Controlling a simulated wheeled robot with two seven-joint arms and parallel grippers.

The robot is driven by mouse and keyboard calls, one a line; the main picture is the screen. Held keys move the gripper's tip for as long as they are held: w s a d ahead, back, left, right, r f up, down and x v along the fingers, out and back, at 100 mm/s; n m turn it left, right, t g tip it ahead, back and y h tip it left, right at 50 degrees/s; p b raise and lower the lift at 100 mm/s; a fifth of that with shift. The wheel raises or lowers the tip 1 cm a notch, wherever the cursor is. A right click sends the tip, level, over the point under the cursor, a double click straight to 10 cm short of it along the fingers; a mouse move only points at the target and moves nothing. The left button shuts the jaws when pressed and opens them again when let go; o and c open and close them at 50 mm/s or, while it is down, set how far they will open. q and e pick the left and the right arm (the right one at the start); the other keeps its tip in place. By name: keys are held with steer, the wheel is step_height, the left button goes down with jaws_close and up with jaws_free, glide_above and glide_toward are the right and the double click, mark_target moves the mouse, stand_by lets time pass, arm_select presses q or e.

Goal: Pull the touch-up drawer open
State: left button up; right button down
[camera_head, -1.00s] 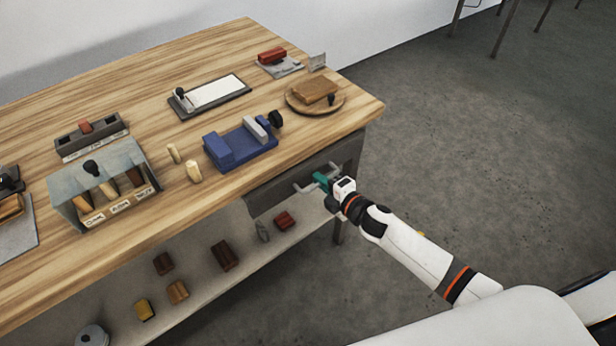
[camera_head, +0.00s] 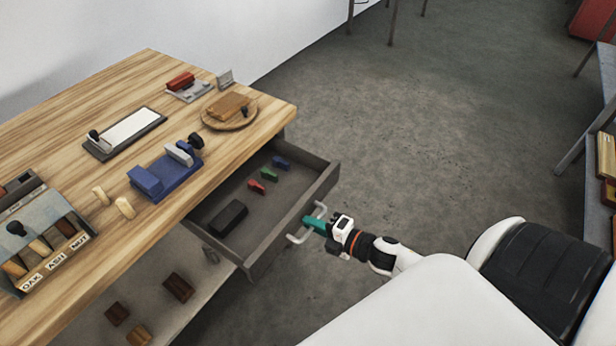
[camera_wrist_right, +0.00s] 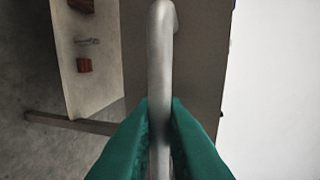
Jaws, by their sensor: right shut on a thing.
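The touch-up drawer (camera_head: 262,258) is a grey drawer under the wooden bench top, and it stands well out from the bench. Its light metal bar handle (camera_head: 297,239) is on the front face. My right gripper (camera_head: 309,224) has teal fingers shut on this handle. In the right wrist view the two teal fingers (camera_wrist_right: 160,125) press on both sides of the grey handle bar (camera_wrist_right: 160,60). Inside the drawer lie a black block (camera_head: 228,217) and small red (camera_head: 257,186), green (camera_head: 269,174) and blue (camera_head: 281,162) pieces. My left gripper is not in view.
The bench top (camera_head: 70,140) carries a blue vise (camera_head: 165,175), a round board (camera_head: 230,112), a white plate in a dark frame (camera_head: 125,133) and a labelled box (camera_head: 45,245). A lower shelf (camera_head: 190,320) holds several blocks. Another shelf (camera_head: 606,130) stands at far right. Floor between is clear.

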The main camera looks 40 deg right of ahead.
steer(key=shift+s+d, duration=0.1)
steer(key=shift+s, duration=0.05)
steer(key=c, duration=1.6)
jaws_free()
steer(key=shift+o, duration=0.2)
steer(key=b+v, duration=0.1)
steer(key=v, duration=1.1)
